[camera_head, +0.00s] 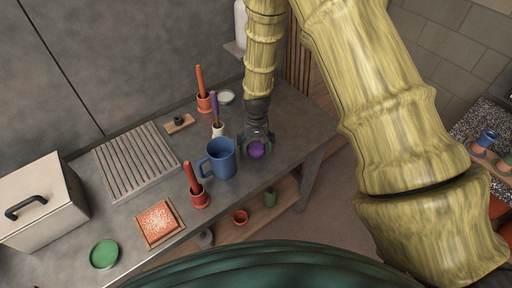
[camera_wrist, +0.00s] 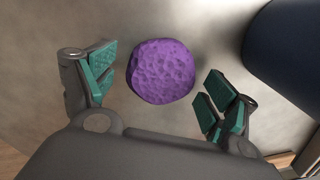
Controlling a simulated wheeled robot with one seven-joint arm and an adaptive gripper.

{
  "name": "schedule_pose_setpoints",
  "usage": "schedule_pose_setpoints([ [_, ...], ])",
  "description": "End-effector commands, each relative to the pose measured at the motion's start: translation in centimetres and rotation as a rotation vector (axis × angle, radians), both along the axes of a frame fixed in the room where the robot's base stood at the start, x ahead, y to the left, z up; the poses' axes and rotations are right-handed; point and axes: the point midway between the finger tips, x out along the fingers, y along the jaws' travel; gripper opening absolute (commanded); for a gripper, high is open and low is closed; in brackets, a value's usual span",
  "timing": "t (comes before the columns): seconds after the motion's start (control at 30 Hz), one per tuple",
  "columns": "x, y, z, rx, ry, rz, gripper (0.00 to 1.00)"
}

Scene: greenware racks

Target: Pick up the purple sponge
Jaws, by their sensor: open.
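The purple sponge (camera_head: 256,149) is a small round, pitted lump on the grey table, near its front right edge. In the wrist view the sponge (camera_wrist: 161,71) sits between and a little beyond the two green-padded fingers. My gripper (camera_head: 257,140) is above it, pointing down. In the wrist view my gripper (camera_wrist: 158,92) is open, with a gap showing between the sponge and each finger. The head view hides part of the sponge behind the gripper.
A blue mug (camera_head: 222,160) stands close to the left of the gripper; it shows dark in the wrist view (camera_wrist: 290,50). The table's front edge is close.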

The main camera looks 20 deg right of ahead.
Motion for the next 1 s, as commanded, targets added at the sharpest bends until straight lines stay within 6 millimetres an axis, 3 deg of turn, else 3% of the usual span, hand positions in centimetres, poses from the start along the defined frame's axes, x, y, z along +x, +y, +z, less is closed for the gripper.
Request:
schedule_pose_setpoints([
  [0.3,0.01,-0.01,-0.21,0.0,0.0,0.0,0.84],
  [0.53,0.0,-0.01,-0.2,0.0,0.0,0.0,0.44],
  [1.0,0.06,0.0,0.32,0.0,-0.002,0.0,0.44],
])
